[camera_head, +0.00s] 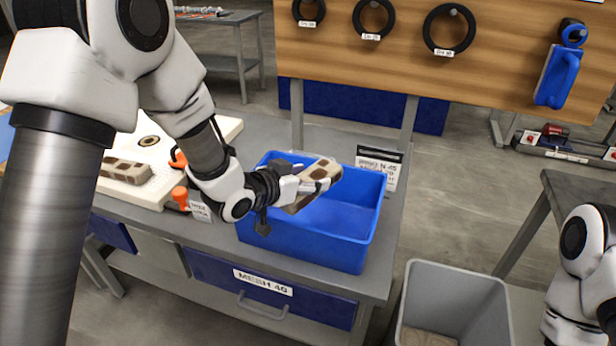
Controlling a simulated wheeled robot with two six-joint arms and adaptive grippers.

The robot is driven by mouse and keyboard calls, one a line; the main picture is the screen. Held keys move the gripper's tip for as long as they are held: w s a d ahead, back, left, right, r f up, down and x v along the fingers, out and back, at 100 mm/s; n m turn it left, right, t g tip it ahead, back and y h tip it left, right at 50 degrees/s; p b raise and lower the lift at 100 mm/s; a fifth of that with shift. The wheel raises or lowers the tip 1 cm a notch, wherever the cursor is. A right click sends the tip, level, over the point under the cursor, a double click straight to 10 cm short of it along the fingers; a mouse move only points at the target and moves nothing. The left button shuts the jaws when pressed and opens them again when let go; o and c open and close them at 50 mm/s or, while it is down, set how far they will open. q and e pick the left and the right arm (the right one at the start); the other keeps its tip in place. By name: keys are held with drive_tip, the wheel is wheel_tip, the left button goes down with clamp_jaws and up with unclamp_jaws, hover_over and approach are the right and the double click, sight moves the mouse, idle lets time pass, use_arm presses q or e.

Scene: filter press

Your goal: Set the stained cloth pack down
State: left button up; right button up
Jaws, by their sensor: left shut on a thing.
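The stained cloth pack (322,176) is a beige block with dark brown patches. My left gripper (296,188) is shut on it and holds it tilted over the blue bin (310,249), at about the height of its rim. The visible part of the bin floor is bare; the near left part is hidden by my arm and gripper. Another beige pack with brown patches (126,171) lies on the white board at the left. My right arm shows at the lower right edge, but its gripper is outside the picture.
The blue bin stands on a grey workbench (372,286) with a drawer labelled MESH 40. A label stand (379,163) is behind the bin. A grey open bin (455,272) stands at the lower right. A wooden board with hanging black rings (449,30) is at the back.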

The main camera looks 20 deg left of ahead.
use_arm(q)
drive_tip(key=shift+s+d, duration=0.1)
drive_tip(key=shift+d, duration=0.05)
drive_tip(key=shift+f+b, duration=0.45)
drive_tip(key=shift+f, duration=0.15)
drive_tip(key=o, duration=1.2)
drive_tip(key=shift+r, duration=0.1)
drive_tip(key=shift+r, duration=0.1)
drive_tip(key=shift+r+p, duration=0.45)
drive_tip(key=shift+s+a+r, duration=0.2)
drive_tip(key=b+v, duration=0.1)
drive_tip(key=v, duration=1)
drive_tip(key=shift+s, duration=0.25)
